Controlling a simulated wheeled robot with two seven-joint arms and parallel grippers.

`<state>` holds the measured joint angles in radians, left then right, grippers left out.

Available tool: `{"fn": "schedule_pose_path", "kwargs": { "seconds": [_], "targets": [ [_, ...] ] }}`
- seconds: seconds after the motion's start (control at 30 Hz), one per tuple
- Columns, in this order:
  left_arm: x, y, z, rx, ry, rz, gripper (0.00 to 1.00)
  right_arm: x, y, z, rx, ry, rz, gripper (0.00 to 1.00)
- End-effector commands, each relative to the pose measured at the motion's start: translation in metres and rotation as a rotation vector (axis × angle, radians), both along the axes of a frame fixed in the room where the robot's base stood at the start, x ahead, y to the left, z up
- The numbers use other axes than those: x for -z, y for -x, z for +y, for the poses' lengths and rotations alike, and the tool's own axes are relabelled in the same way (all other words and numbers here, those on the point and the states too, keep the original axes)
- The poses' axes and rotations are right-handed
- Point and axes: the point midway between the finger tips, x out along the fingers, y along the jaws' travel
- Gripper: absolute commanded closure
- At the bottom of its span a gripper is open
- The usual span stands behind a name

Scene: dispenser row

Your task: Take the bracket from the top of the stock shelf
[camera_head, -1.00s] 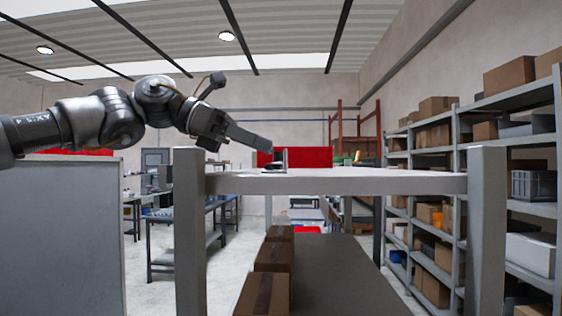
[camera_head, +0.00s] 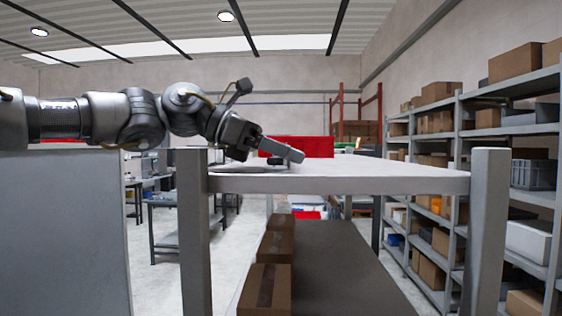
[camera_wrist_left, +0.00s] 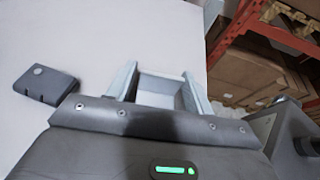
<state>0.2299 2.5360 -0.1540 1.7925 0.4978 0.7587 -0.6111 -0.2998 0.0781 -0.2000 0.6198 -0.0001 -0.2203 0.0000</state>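The stock shelf's pale top (camera_head: 380,178) stands in front of me, and its bare surface also shows in the left wrist view (camera_wrist_left: 90,35). My left gripper (camera_head: 300,155) is low over its left part, angled down to the right. In the left wrist view its two pale fingers (camera_wrist_left: 160,85) stand apart. A pale grey shape shows between them, and I cannot tell whether it is part of the bracket. A small dark grey piece (camera_wrist_left: 45,86), perhaps the bracket, lies on the top left of the fingers. In the head view a dark piece (camera_head: 277,162) shows below the finger. My right gripper is not in view.
Shelf posts (camera_head: 194,240) rise at the front left and front right (camera_head: 487,230). Brown boxes (camera_head: 266,287) stand on the lower level. A grey panel (camera_head: 65,240) is at the left. Racks with boxes (camera_head: 510,165) line the right. The shelf top's right part is clear.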

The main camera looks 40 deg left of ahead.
Motion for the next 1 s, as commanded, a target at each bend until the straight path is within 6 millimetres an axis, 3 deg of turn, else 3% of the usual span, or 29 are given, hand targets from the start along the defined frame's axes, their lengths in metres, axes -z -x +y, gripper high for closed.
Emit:
{"fn": "schedule_pose_path", "kwargs": {
  "seconds": [0.03,0.23,0.67,0.8,1.0],
  "targets": [
    [0.0,0.0,0.0,0.0,0.0,0.0,0.55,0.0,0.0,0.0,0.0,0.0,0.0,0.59],
    [0.0,0.0,0.0,0.0,0.0,0.0,0.81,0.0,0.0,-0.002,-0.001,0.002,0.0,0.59],
    [-0.011,-0.001,0.0,0.001,-0.001,-0.003,0.81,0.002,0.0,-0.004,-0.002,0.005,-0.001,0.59],
    [-0.033,-0.001,0.001,-0.001,-0.001,-0.004,0.81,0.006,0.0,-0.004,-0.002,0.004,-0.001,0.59],
    [-0.073,-0.017,0.034,-0.003,0.003,-0.003,0.81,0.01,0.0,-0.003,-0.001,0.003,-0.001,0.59]
  ]
}}
